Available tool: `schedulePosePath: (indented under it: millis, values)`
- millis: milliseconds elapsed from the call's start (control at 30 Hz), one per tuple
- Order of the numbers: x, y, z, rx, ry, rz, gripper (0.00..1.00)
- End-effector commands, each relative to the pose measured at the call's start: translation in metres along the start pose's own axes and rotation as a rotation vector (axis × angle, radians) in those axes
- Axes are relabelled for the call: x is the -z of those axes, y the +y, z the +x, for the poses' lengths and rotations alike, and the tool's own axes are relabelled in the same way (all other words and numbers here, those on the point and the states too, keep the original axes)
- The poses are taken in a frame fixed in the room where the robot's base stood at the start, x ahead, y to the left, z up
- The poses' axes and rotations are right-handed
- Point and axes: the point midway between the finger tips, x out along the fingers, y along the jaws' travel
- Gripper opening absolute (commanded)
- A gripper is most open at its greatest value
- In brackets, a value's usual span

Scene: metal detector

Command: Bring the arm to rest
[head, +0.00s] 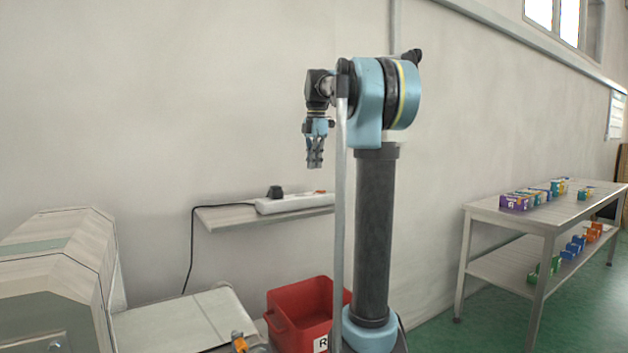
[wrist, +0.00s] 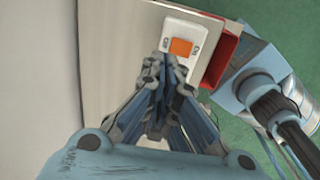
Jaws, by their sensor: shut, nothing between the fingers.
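My gripper (head: 315,160) hangs pointing down in the head view, in front of the wall and above the wall shelf. Its fingers are together and hold nothing. In the wrist view my gripper (wrist: 158,72) shows from behind, with its fingertips close together over the end of the power strip. My arm is folded, with the upper link beside the column and the wrist bent downward.
A power strip (head: 290,203) with a black plug (head: 274,192) lies on the wall shelf (head: 225,218). A red bin (head: 300,310) stands below. A metal detector (head: 55,275) is at left. A table (head: 530,215) with small boxes stands at right.

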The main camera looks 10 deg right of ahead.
Motion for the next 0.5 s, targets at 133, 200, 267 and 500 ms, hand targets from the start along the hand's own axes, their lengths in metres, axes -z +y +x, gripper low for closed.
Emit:
schedulePosePath:
  millis: [133, 200, 267, 500]
  values:
    - [0.000, 0.007, -0.026, -0.001, 0.000, 0.000, 0.00]
    - [0.000, 0.009, -0.036, -0.001, 0.000, 0.000, 0.00]
    - [-0.001, 0.011, -0.042, -0.001, 0.000, 0.000, 0.00]
    - [-0.001, 0.013, -0.055, -0.001, -0.001, 0.010, 0.00]
